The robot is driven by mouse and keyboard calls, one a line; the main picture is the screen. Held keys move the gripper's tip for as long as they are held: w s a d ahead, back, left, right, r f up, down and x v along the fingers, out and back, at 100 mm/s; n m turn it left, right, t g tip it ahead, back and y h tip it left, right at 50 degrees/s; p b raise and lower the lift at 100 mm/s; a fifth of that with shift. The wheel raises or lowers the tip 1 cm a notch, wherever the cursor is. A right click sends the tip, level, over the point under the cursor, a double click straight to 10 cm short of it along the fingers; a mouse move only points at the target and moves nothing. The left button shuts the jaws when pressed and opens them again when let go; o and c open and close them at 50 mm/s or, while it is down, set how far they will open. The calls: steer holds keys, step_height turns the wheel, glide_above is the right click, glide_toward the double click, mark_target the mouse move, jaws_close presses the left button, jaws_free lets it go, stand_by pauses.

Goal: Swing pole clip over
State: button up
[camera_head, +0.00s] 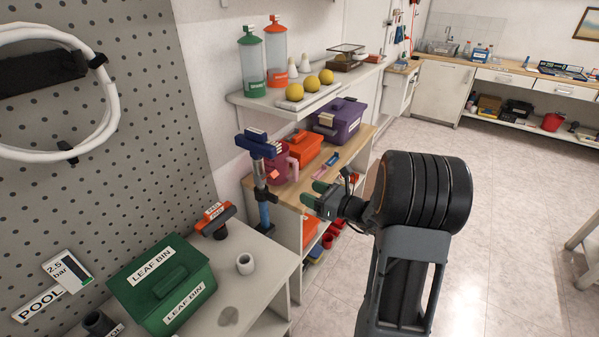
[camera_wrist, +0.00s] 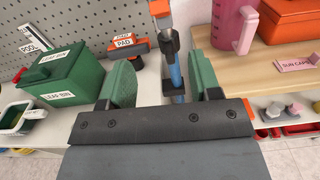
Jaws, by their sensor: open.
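A blue pole (camera_head: 264,213) stands upright at the end of the grey bench, with a blue head on top. A dark clip (camera_head: 266,195) sits around the pole partway up; it also shows in the wrist view (camera_wrist: 170,46). My gripper (camera_head: 315,194) is open, to the right of the pole in the head view and apart from it. In the wrist view the green fingertips of my gripper (camera_wrist: 162,82) stand wide apart, with the pole beyond and between them. Nothing is held. The rear of the clip is hidden.
A green leaf bin (camera_head: 163,285) and an orange-topped pad holder (camera_head: 215,220) stand on the grey bench. A pink jug (camera_head: 281,167), an orange box (camera_head: 301,147) and a purple box (camera_head: 339,118) stand on the wooden bench.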

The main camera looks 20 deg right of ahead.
mark_target(275, 174)
steer(key=x, duration=0.4)
steer(key=p+x, duration=0.1)
steer(key=x, duration=0.4)
steer(key=p+x, duration=0.1)
steer(key=x, duration=0.4)
steer(key=shift+r, duration=0.3)
